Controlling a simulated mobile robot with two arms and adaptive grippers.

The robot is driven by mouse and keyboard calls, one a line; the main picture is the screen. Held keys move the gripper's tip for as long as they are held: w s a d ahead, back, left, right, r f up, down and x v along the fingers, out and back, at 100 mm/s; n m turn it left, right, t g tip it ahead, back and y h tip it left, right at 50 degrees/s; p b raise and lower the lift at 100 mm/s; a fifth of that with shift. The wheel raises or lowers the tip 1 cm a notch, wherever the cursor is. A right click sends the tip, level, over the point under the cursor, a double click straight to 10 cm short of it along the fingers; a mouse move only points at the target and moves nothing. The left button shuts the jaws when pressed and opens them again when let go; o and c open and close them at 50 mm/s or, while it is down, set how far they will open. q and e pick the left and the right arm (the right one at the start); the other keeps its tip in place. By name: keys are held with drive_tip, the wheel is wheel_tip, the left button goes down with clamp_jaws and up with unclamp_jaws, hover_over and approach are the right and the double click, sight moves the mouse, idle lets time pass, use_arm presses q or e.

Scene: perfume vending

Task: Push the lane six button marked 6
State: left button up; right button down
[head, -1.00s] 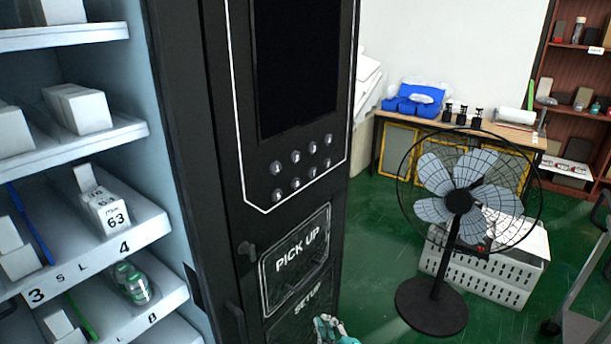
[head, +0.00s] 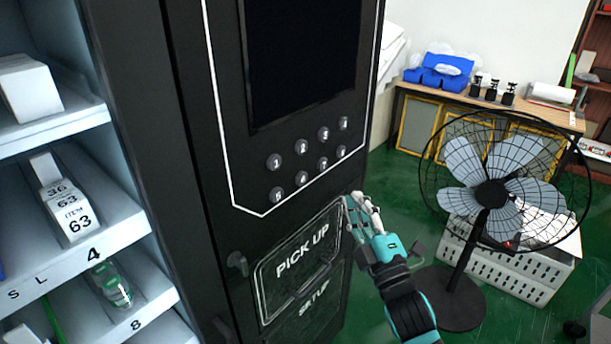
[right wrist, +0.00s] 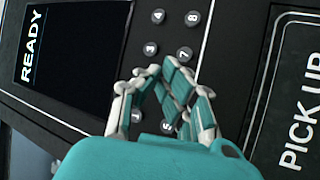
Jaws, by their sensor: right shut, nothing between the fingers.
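The lane six button (head: 300,178) is a round grey knob in the lower row of the black vending machine's keypad, between button 5 (head: 277,194) and button 7 (head: 321,163). My right gripper (head: 357,200) is below and to the right of the keypad in the head view, by the machine's front edge. It is shut and empty. In the right wrist view, the gripper's fingers (right wrist: 160,72) overlap the keypad and hide button 6. Buttons 3 (right wrist: 151,48) and 7 (right wrist: 185,54) show just beyond the fingertips. My left gripper is out of view.
The PICK UP panel (head: 302,253) lies below the keypad, and a dark screen (head: 303,60) above it. Product shelves (head: 62,138) stand on the left. A black fan (head: 490,193) and a white crate (head: 540,272) stand on the green floor at right.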

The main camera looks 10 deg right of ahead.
sight(301, 178)
use_arm(q)
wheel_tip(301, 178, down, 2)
drive_tip(key=shift+b, duration=1)
use_arm(e)
drive_tip(key=w+a, duration=0.5)
drive_tip(key=w, duration=0.2)
drive_tip(key=shift+a, duration=0.25)
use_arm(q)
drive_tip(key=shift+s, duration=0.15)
use_arm(e)
drive_tip(key=shift+w, duration=0.1)
drive_tip(key=shift+w+a, duration=0.25)
idle(0.3)
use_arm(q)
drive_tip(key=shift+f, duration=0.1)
use_arm(e)
drive_tip(key=shift+w+a, duration=0.25)
drive_tip(key=shift+w, duration=0.05)
idle(0.6)
drive_tip(key=shift+s+d, duration=0.15)
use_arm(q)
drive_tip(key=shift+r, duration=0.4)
use_arm(e)
drive_tip(key=shift+s+d, duration=0.35)
drive_tip(key=shift+s, duration=0.2)
